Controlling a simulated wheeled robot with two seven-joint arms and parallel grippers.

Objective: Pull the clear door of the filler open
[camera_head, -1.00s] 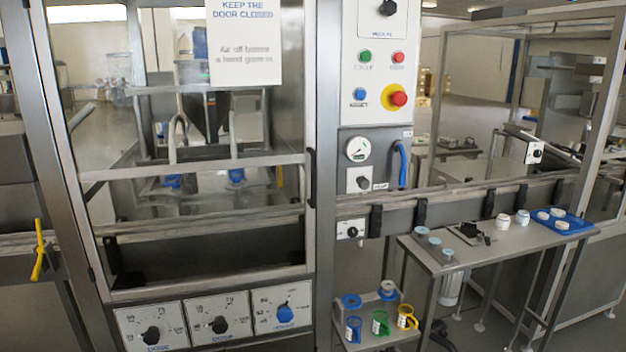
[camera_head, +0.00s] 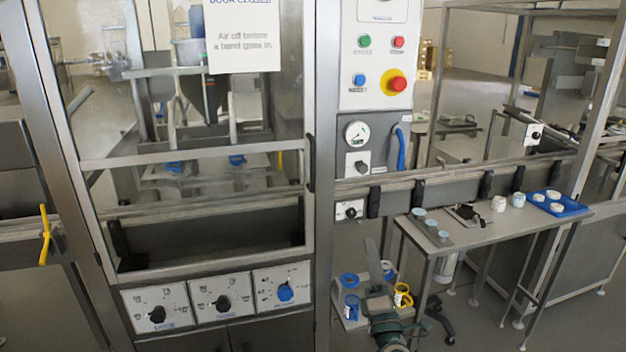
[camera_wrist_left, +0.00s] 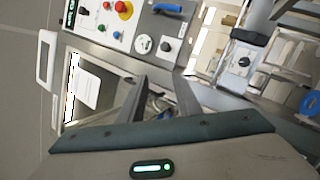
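The filler's clear door (camera_head: 110,112) is a see-through panel in a metal frame, filling the left of the head view, and it looks closed. A dark handle (camera_head: 310,163) sits on its right edge. My left gripper (camera_head: 376,258) is low in front of the machine, right of and below that handle, with its fingers pointing up. In the left wrist view its two fingers (camera_wrist_left: 156,95) stand apart with nothing held between them. The handle is not clearly visible there. My right gripper is not in view.
A control panel with a red button (camera_head: 397,84) is right of the door. Below the door are several dials (camera_head: 222,302). A low shelf with coloured cups (camera_head: 402,296) is partly behind my gripper. A side table (camera_head: 520,222) with pots and a blue tray (camera_head: 558,203) stands right.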

